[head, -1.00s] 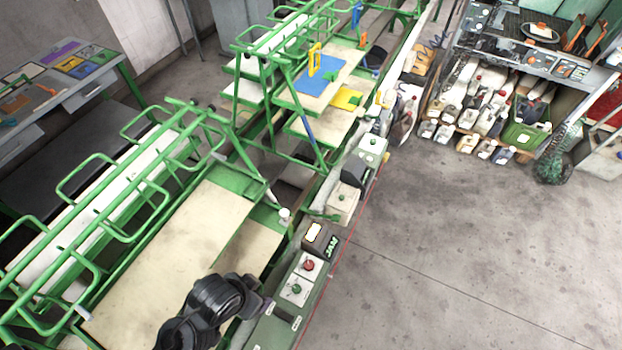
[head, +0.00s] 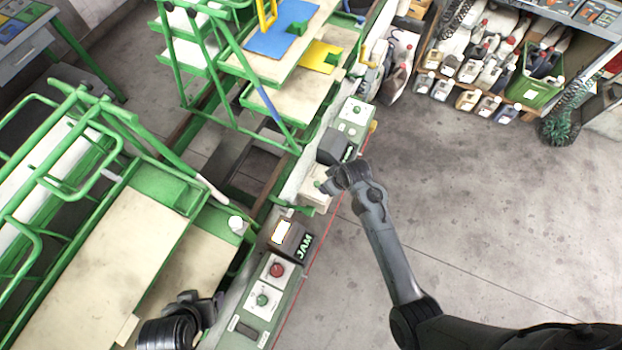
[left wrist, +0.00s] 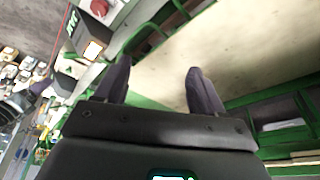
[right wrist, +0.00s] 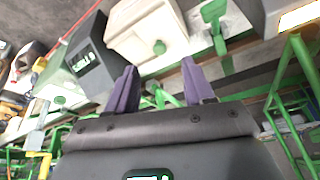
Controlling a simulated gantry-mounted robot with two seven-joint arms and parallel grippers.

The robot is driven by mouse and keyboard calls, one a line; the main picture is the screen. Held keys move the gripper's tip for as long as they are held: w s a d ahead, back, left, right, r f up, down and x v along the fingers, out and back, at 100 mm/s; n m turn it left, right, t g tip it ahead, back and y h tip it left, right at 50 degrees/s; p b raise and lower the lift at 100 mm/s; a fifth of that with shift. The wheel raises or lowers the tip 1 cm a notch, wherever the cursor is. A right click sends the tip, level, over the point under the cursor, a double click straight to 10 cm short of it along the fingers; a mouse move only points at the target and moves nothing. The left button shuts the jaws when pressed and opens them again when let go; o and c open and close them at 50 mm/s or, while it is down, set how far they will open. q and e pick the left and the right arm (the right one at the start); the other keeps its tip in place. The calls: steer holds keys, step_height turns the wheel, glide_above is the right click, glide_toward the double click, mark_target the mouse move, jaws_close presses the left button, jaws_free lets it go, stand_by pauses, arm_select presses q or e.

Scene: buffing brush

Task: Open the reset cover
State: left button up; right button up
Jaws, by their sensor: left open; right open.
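A dark box-like cover (head: 332,147) with pale green lettering sits on the machine's control rail; I take it for the reset cover. It also shows at upper left in the right wrist view (right wrist: 88,58), its lettering too small to read surely. My right gripper (head: 343,180) is just in front of it in the head view, partly over the cream box beside it. In the right wrist view its purple fingers (right wrist: 158,78) are apart, empty, right of the cover. My left gripper (head: 205,308) is low near the rail, fingers apart and empty in its wrist view (left wrist: 158,72).
A dark JAM cover (head: 290,238) stands nearer on the rail, with a red and a green button panel (head: 270,283) below it. A cream box (right wrist: 148,38) with a green button adjoins the dark cover. Green frames fill the left. Floor at right is open.

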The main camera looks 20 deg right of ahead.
mark_target(317, 183)
arm_select(q)
step_height(317, 183, down, 2)
steer(key=shift+a+f+b, duration=0.1)
steer(key=shift+b, duration=0.8)
arm_select(e)
steer(key=x, duration=0.3)
steer(key=w+x, duration=0.1)
steer(key=x, duration=0.6)
steer(key=shift+w+a+r, duration=0.1)
steer(key=shift+w+a, duration=0.05)
steer(key=shift+w, duration=0.25)
arm_select(q)
steer(key=shift+a, duration=0.1)
arm_select(e)
jaws_close()
